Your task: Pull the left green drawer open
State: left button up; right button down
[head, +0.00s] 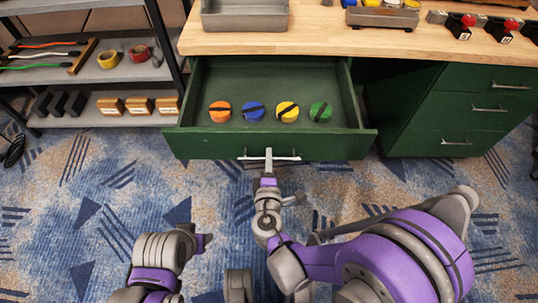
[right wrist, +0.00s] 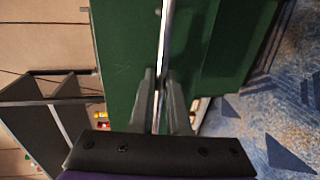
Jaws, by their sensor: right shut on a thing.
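The left green drawer (head: 190,143) is pulled out from under the wooden worktop in the head view, and its inside shows. Its silver bar handle (head: 285,158) runs across the front panel. My right gripper (head: 268,157) is shut on the handle. The right wrist view shows the handle bar (right wrist: 166,45) between the two fingers of the right gripper (right wrist: 162,85), with the green drawer front beyond. My left gripper (head: 203,243) is low in the head view, over the carpet and apart from the drawer. Its fingers are too unclear to tell open from shut.
Orange (head: 219,111), blue (head: 254,111), yellow (head: 287,111) and green (head: 320,111) round objects with dark bands lie in the drawer. A grey shelf (head: 120,121) stands left. Closed green drawers (head: 465,118) are at right. A grey tray (head: 245,17) sits on the worktop (head: 320,40).

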jog(key=c, duration=0.9)
grip_release()
jog(key=s, duration=0.3)
jog(key=s+r, duration=0.1)
jog(key=s, duration=0.3)
jog(key=s+r+p, duration=0.1)
jog(key=s, duration=0.2)
jog(key=shift+s, duration=0.3)
